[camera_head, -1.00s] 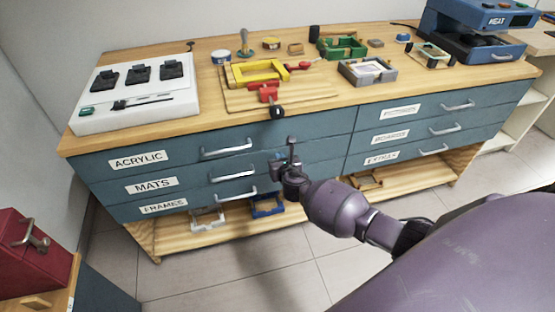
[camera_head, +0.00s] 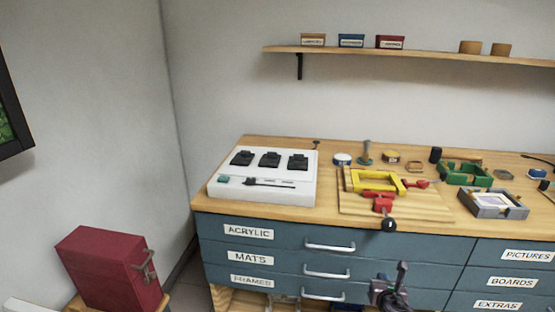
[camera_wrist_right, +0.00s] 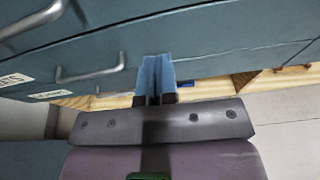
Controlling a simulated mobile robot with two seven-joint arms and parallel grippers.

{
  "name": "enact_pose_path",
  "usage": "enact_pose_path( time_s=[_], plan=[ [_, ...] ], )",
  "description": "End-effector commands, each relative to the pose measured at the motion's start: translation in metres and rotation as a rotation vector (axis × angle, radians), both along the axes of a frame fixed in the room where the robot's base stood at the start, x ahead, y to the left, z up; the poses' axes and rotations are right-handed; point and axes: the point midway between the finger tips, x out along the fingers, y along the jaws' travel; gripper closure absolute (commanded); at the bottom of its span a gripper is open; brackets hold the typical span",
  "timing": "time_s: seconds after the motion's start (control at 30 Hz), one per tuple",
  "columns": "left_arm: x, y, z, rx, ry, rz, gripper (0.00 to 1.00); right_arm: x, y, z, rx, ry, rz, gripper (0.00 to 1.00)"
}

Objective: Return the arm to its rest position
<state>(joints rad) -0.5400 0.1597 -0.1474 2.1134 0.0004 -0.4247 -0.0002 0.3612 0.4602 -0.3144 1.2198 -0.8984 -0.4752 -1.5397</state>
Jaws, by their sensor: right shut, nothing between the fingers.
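My right gripper (camera_head: 391,278) shows at the bottom of the head view, in front of the blue-grey drawer cabinet (camera_head: 415,248). In the right wrist view its two blue fingertips (camera_wrist_right: 156,75) are together with nothing between them. Drawer fronts and a bar handle (camera_wrist_right: 92,68) lie beyond the fingers in that view. Most of the right arm is below the edge of the head view. My left gripper is not in view.
The wooden top carries a white tray (camera_head: 305,195) with black pieces, a yellow frame (camera_head: 363,185) in red clamps, a green frame and a grey box. A red cabinet (camera_head: 108,268) stands at the lower left. A shelf (camera_head: 400,54) runs along the wall.

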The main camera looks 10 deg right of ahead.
Motion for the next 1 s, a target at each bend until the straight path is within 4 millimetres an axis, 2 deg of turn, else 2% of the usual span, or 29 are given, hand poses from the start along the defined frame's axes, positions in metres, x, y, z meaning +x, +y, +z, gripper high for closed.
enact_pose_path(
  time_s=[0.17,0.37,0.47,0.57,0.7,0.8,1.0],
  plan=[
    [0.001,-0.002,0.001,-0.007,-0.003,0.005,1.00,0.001,0.005,0.002,0.260,-0.060,-0.069,1.00],
    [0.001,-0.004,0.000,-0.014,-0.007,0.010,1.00,0.010,0.041,0.036,0.802,-0.185,-0.157,1.00],
    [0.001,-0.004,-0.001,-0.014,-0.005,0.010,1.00,-0.001,0.062,0.046,1.108,-0.218,-0.214,1.00],
    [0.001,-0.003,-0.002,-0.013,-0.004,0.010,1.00,-0.023,0.083,0.051,1.427,-0.229,-0.290,1.00],
    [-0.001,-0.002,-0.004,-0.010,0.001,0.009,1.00,-0.073,0.108,0.053,1.889,-0.220,-0.448,1.00],
    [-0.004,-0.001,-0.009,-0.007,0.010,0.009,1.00,-0.110,0.119,0.053,2.155,-0.209,-0.571,1.00],
    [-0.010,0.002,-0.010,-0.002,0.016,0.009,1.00,-0.184,0.127,0.054,2.507,-0.208,-0.797,1.00]
  ],
)
